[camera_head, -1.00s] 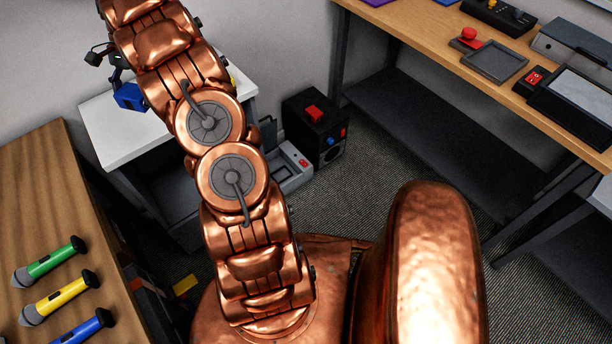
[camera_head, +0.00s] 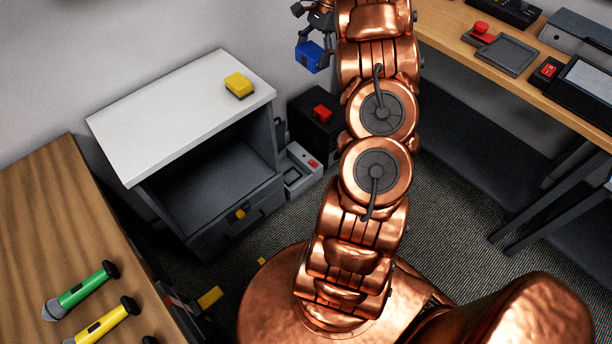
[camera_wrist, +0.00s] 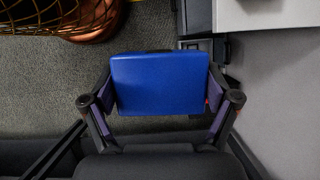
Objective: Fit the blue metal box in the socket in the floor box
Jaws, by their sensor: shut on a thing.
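The blue metal box (camera_head: 311,57) is held in my gripper (camera_head: 317,36), up in the air near the back wall, right of the white cabinet top in the head view. In the wrist view the blue box (camera_wrist: 160,84) fills the space between the two fingers of my gripper (camera_wrist: 160,100), which are shut on its sides. A grey floor box (camera_head: 297,172) sits on the carpet beside the cabinet, with a red part on it. My arm partly borders it, and I cannot make out its socket clearly. In the wrist view the box hides most of what lies below.
The cabinet (camera_head: 185,115) has a white top with a yellow box (camera_head: 239,85) and an open drawer. A black speaker-like box (camera_head: 318,118) with a red block stands behind the floor box.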

